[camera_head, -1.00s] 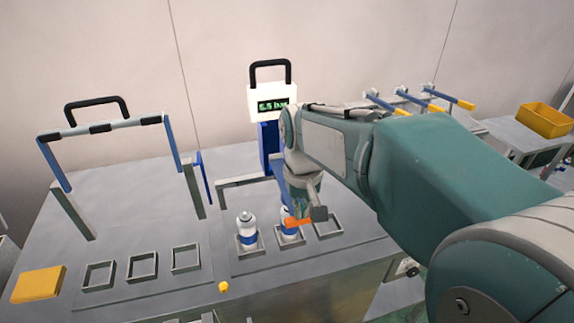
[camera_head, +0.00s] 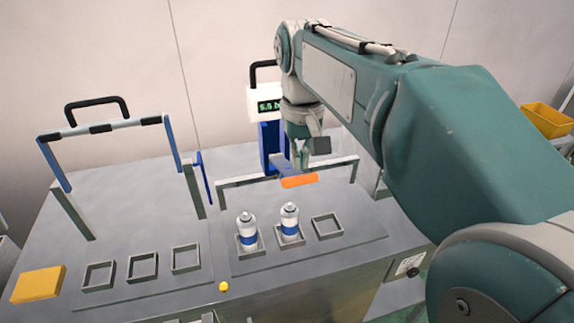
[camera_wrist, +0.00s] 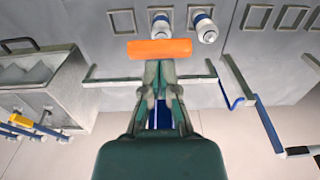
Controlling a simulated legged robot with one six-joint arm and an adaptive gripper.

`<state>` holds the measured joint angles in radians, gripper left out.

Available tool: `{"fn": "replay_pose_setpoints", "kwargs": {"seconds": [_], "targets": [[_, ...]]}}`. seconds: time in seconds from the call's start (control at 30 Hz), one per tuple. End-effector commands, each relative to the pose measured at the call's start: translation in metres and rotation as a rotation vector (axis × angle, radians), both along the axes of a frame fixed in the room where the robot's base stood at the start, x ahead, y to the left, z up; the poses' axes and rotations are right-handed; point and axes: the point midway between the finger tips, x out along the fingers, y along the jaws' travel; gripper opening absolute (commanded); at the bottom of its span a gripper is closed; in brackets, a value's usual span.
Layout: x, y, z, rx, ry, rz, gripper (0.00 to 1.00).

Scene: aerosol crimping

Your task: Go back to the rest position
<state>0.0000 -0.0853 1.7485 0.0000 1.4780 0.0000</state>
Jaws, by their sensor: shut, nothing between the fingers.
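My gripper (camera_head: 302,162) hangs fingers down in front of the crimping station, above and behind the cans. In the wrist view my gripper (camera_wrist: 161,72) is shut and empty, its fingertips close to an orange handle (camera_wrist: 160,49). The orange handle (camera_head: 299,181) is on the end of the station's blue lever (camera_head: 275,160); I cannot tell whether fingers and handle touch. Two white-and-blue aerosol cans, a left one (camera_head: 247,235) and a right one (camera_head: 289,222), stand upright in square holders.
An empty holder (camera_head: 327,226) is right of the cans, and several empty holders (camera_head: 142,267) are at left beside a yellow block (camera_head: 38,284). A blue-and-grey frame (camera_head: 105,128) rises at left. A display box (camera_head: 262,105), partly hidden, stands behind. A yellow bin (camera_head: 546,120) is at far right.

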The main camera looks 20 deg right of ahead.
Motion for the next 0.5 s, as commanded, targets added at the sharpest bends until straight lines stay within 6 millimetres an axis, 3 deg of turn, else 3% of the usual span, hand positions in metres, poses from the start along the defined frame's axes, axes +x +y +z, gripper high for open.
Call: {"fn": "replay_pose_setpoints", "kwargs": {"seconds": [0.2,0.5], "targets": [[0.004,0.0,0.025,0.0,-0.001,0.0,0.0],[0.004,0.0,0.028,0.0,0.001,0.0,0.0]]}}
